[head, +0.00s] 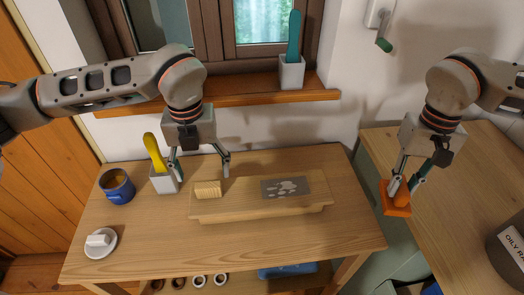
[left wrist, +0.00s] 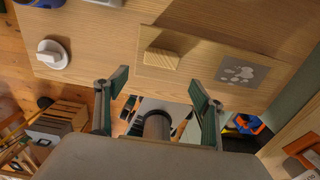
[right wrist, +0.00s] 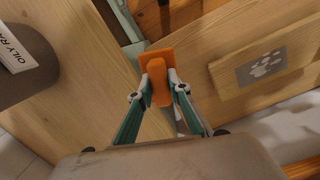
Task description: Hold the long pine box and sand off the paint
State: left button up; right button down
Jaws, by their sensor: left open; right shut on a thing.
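The long pine box (head: 240,208) lies on the wooden table, with a grey patch (head: 286,187) of white paint blotches toward its right end and a small wooden block (head: 207,189) at its left end. The left wrist view shows the box (left wrist: 200,70) too. My left gripper (head: 199,173) is open and empty above the box's left part, its fingers apart. My right gripper (head: 408,184) is shut on an orange sanding tool (head: 396,207), held to the right of the box. The tool also shows between the fingers in the right wrist view (right wrist: 158,80).
A blue pot (head: 117,190), a white holder (head: 164,182) with a yellow-handled tool and a white dish (head: 101,244) stand at the table's left. A second wooden table (head: 460,190) is at the right, with a grey oily-rag bin (head: 508,255). The table's front is clear.

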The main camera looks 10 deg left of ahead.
aim_at(208, 188)
pick_arm(q)
notch_tip(208, 188, down, 9)
jog(key=shift+w+r, duration=0.1)
jog(key=shift+r, duration=0.05)
dwell(0.4)
jog(key=c, duration=1.4)
